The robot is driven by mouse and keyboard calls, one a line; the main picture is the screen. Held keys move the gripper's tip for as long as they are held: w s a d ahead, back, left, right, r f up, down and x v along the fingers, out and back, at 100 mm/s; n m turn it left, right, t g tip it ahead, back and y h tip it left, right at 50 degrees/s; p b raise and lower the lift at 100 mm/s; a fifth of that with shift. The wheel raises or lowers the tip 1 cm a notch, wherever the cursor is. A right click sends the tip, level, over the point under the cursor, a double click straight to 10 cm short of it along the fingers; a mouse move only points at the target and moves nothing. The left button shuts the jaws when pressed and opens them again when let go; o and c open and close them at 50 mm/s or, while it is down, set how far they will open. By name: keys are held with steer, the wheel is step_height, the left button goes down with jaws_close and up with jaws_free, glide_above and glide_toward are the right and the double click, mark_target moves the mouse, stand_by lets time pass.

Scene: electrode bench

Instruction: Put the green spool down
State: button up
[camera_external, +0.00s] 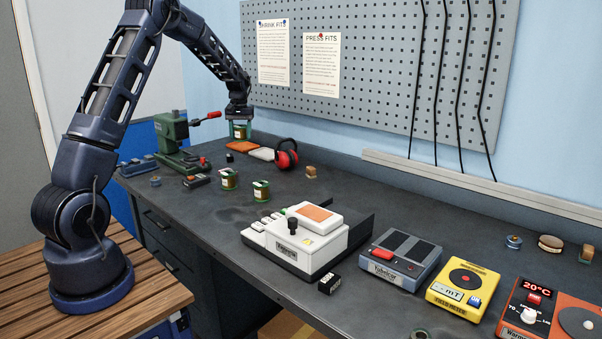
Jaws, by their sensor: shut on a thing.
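My gripper (239,121) is at the far end of the bench, pointing down, shut on a green spool (241,132) with a pale label. The spool hangs upright over or just behind an orange tray (241,146). I cannot tell whether its underside touches anything. Two similar green-rimmed spools stand upright on the bench, one at the middle left (229,179) and one nearer the camera (261,191).
A green press (173,133) with a red-handled lever stands left of the held spool. A pale tray (262,153) and red ear defenders (287,154) lie to its right. A white machine (292,245) and several instruments fill the near bench. The pegboard (375,60) rises behind.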

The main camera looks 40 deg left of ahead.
step_height(320, 180, up, 8)
steer(key=shift+d+f, duration=0.1)
steer(key=w+d, duration=0.3)
steer(key=d, duration=1.5)
glide_above(310, 191)
steer(key=shift+n, duration=0.3)
step_height(310, 191, down, 20)
steer(key=shift+w+r, duration=0.15)
steer(key=o, duration=1.4)
steer(key=shift+f, duration=0.2)
steer(key=shift+r, duration=0.1)
